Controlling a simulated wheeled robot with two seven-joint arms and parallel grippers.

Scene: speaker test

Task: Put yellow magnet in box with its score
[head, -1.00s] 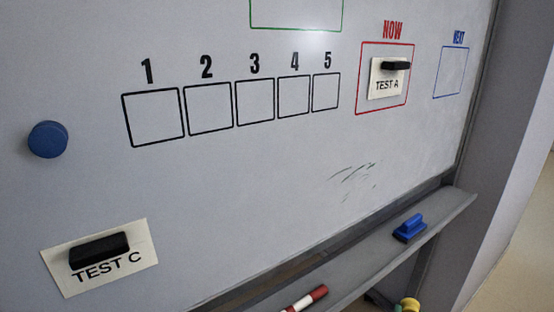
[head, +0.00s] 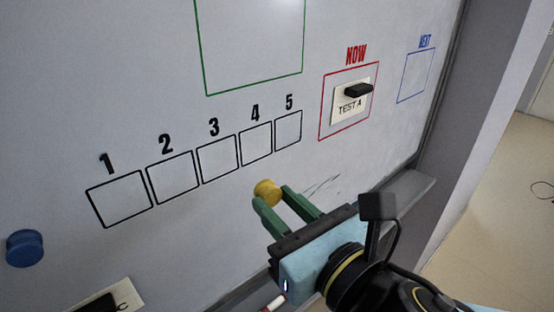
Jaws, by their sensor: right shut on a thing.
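The yellow magnet (head: 267,192) is a small round disc between the green fingertips of my right gripper (head: 269,195). My right gripper is shut on it, in front of the whiteboard and below the numbered boxes. Whether the magnet touches the board I cannot tell. The black-outlined boxes run in a row: box 1 (head: 119,199), box 2 (head: 173,178), box 3 (head: 217,159), box 4 (head: 256,143) and box 5 (head: 288,130). All of them are empty. No score shows in view. My left gripper is not in view.
A blue magnet (head: 25,248) is on the board at the left. The TEST A card (head: 349,105) is in the red NOW box under a black magnet. The blue NEXT box (head: 416,75) is empty. A partly cut-off card (head: 128,292) is at the bottom left.

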